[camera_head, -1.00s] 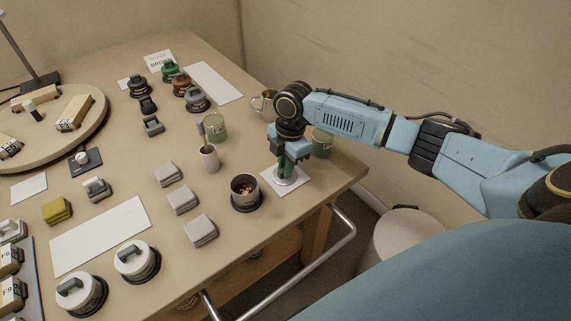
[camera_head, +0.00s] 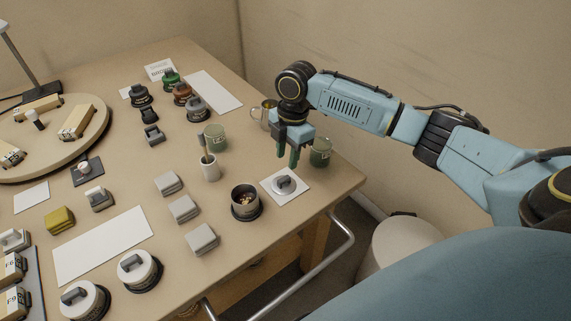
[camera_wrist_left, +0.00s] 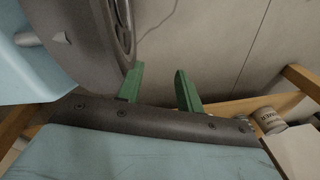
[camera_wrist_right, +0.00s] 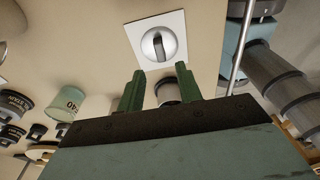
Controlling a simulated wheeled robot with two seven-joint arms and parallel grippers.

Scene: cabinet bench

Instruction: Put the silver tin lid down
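The silver tin lid (camera_head: 285,184) lies on a white square sheet (camera_head: 298,195) near the table's right edge, its dark handle upward. In the right wrist view the lid (camera_wrist_right: 159,44) rests inside the sheet's edges. My right gripper (camera_head: 288,162) is above and just behind the lid, apart from it, with green fingers spread and nothing between them. In the right wrist view the open fingers (camera_wrist_right: 160,85) point towards the lid. The open tin (camera_head: 245,201) with small contents stands left of the sheet. My left gripper (camera_wrist_left: 158,84) shows only in its wrist view, fingers apart and empty.
A green tin (camera_head: 320,152) stands close right of my right gripper, and a metal mug (camera_head: 264,113) stands behind it. A white cup with a brush (camera_head: 210,168) and several grey blocks (camera_head: 184,209) stand to the left. A metal rail (camera_head: 335,250) runs along the table's edge.

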